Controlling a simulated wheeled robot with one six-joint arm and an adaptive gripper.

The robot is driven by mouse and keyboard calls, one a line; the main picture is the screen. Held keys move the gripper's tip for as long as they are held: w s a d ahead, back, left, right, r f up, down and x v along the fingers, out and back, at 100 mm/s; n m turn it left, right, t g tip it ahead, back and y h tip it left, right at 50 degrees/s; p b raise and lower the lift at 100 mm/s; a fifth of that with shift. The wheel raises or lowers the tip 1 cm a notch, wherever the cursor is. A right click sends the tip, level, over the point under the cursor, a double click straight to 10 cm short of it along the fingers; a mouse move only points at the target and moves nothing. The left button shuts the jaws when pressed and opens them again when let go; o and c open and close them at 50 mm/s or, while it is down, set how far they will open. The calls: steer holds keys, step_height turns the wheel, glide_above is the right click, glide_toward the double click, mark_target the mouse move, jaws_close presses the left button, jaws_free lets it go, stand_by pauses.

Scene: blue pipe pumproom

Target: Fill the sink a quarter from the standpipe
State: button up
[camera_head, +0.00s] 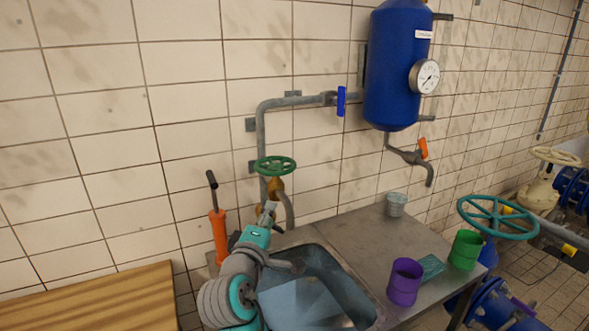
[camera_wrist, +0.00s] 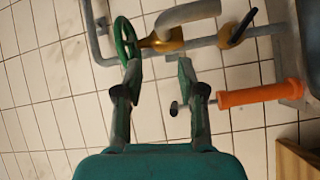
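The standpipe's green handwheel (camera_head: 274,165) sits on a brass valve (camera_head: 276,186) at the wall, with a grey spout (camera_head: 290,208) curving down beside it. The steel sink (camera_head: 366,310) is below; a pale blue-grey patch shows inside, and I cannot tell whether it is water. My gripper (camera_head: 268,210) is just below the valve. In the wrist view my gripper (camera_wrist: 160,72) is open with nothing between its fingers. The handwheel (camera_wrist: 127,42) is beyond the left fingertip; I cannot tell whether they touch. The brass valve (camera_wrist: 163,40) lies ahead of the gap.
An orange-bodied hand pump (camera_head: 219,236) stands left of my gripper. The counter (camera_head: 375,235) holds a grey cup (camera_head: 396,204), a purple mug (camera_head: 404,282) and a green mug (camera_head: 465,249). A blue tank (camera_head: 397,70) hangs above. A wooden bench (camera_head: 100,305) is at lower left.

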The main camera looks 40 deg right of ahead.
steer(key=m+g+h, duration=0.1)
steer(key=m+g, duration=0.1)
glide_toward(291, 167)
steer(key=x, duration=1)
steer(key=shift+f, duration=0.35)
jaws_close()
